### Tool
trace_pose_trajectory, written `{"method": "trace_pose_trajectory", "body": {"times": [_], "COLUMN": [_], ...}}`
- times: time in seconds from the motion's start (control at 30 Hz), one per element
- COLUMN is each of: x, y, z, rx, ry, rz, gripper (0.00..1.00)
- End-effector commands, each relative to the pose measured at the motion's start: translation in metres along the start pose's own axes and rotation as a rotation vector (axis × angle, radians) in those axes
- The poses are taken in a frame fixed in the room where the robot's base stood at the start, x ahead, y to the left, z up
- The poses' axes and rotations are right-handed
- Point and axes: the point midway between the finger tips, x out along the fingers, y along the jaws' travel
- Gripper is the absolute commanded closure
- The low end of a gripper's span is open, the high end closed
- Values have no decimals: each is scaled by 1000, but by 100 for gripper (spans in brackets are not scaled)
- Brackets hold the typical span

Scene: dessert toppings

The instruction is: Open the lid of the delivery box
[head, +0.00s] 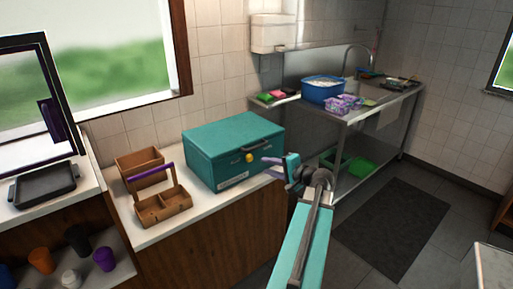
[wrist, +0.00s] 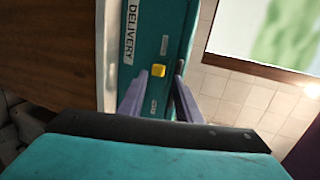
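The teal delivery box (head: 213,163) stands on the white counter with its lid (head: 232,132) closed. Its front has a dark handle, a yellow knob or latch (head: 249,158) and a label. My gripper (head: 268,166) is just right of the yellow piece, in front of the box. In the wrist view, the two purple fingers (wrist: 157,88) are apart with nothing held between them. The box front with its DELIVERY label (wrist: 130,30) and the yellow piece (wrist: 158,70) lie beyond the fingertips. Whether the fingers touch the box, I cannot tell.
A wooden caddy (head: 163,208) with a purple handle and a wooden box (head: 138,160) stand left of the delivery box. A metal sink table (head: 375,105) with a blue tub (head: 323,89) is at the back right. A dark mat (head: 392,228) lies on the floor.

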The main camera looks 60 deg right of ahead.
Motion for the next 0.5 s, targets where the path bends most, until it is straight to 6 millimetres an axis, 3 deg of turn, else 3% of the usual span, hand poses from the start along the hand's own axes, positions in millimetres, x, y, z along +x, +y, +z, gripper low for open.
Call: {"method": "trace_pose_trajectory", "body": {"times": [0.1,0.2,0.5], "x": [-25,-36,-42], "y": [-20,-29,-31], "z": [-24,-33,-39], "rx": [9,15,17], "ry": [47,66,78], "rz": [-44,-65,-73], "gripper": [69,69,69]}}
